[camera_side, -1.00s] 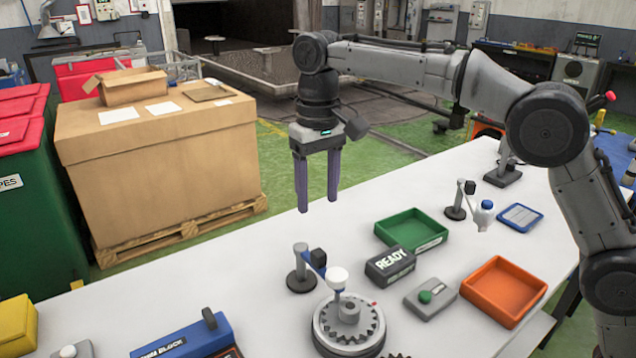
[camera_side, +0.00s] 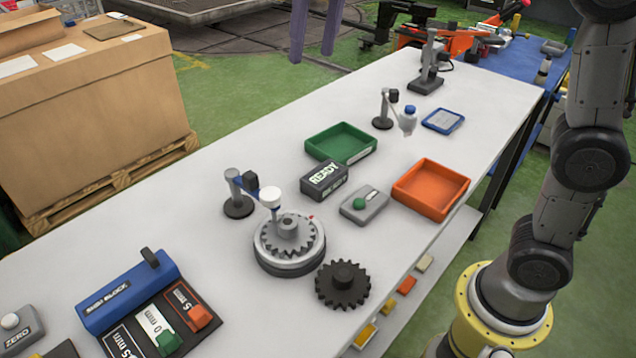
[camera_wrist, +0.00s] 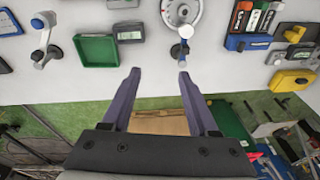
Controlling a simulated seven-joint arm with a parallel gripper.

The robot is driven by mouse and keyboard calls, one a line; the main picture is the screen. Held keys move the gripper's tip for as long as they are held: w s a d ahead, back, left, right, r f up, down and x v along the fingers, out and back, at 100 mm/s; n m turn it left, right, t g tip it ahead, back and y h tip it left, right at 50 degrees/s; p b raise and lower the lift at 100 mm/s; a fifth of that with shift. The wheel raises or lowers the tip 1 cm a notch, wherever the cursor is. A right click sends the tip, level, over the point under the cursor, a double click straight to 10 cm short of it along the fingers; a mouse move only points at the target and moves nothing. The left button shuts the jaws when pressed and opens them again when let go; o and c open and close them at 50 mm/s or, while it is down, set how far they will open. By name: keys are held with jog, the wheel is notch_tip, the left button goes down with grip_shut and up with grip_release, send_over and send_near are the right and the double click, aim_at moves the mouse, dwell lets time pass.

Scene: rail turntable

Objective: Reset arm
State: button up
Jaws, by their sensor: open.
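My gripper (camera_side: 314,28) shows only as two purple fingers at the top edge of the side view, beyond the far edge of the table. In the wrist view my gripper (camera_wrist: 155,76) has its two fingers spread apart with nothing between them. It is above and away from the white table (camera_side: 440,110). The turntable (camera_side: 290,262), a round grey base with a toothed gear on top, sits mid-table with a white-capped post arm (camera_side: 238,205) beside it. A dark loose gear (camera_side: 343,286) lies to its right.
A green tray (camera_side: 340,145), a READY block (camera_side: 325,181), a grey box with a green button (camera_side: 363,205) and an orange tray (camera_side: 432,188) stand on the table. A blue shim block (camera_side: 128,295) is at front left. A cardboard box (camera_side: 90,110) stands beyond the table.

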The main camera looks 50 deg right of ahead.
jog(key=s+d+t, duration=0.1)
jog(key=s+d, duration=0.4)
jog(key=s, duration=0.5)
jog(key=s+d+f+t, duration=0.1)
jog(key=s+f, duration=0.5)
jog(key=f, duration=0.2)
jog(key=s+d+f+n+t, duration=0.1)
jog(key=s+d+f, duration=0.1)
jog(key=s+f, duration=0.4)
notch_tip(320, 180, down, 2)
jog(key=shift+d+f+n+t, duration=0.2)
jog(key=shift+f+n+t, duration=0.05)
jog(key=shift+n+t, duration=0.05)
jog(key=shift+c, duration=0.3)
dwell(0.6)
